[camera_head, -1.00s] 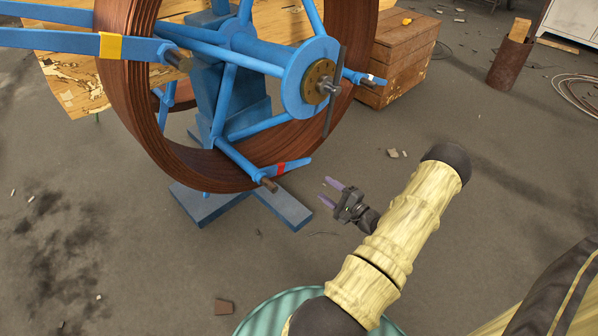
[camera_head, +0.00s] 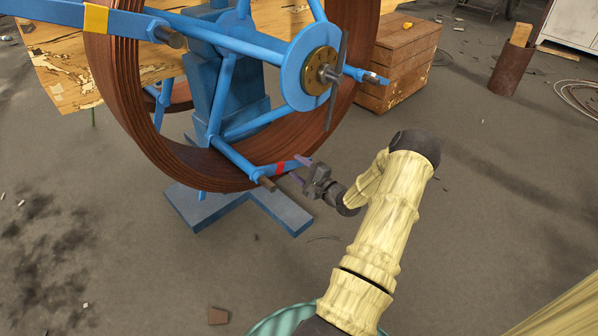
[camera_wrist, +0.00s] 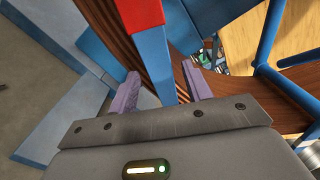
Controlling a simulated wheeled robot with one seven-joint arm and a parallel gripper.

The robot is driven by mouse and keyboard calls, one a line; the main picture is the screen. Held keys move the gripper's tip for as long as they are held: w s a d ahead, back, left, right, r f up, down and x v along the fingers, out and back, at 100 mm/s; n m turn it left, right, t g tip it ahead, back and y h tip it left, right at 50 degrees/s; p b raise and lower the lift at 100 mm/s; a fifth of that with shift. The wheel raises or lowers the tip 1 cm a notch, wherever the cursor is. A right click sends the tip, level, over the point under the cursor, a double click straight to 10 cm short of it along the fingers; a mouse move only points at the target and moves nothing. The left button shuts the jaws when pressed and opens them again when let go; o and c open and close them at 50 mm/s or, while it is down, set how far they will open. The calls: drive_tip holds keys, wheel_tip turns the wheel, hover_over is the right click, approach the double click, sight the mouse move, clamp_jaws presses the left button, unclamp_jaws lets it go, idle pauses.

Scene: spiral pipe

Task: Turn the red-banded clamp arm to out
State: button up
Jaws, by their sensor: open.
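The red-banded clamp arm (camera_head: 288,167) is a short blue bar with a red band, at the lower front of the blue reel frame. In the wrist view the clamp arm (camera_wrist: 156,62) runs down between the two purple fingers of my gripper (camera_wrist: 160,92), with the red band just beyond the fingertips. I see gaps on both sides of the bar. The bar's near end is hidden behind the gripper body.
A yellow-banded blue arm (camera_head: 95,17) extends at the upper left. The central hub (camera_head: 318,68) with a crank bar is above my gripper. The blue base foot (camera_head: 250,205) lies on the floor below. A wooden crate (camera_head: 400,60) stands behind.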

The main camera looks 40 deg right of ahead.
clamp_jaws()
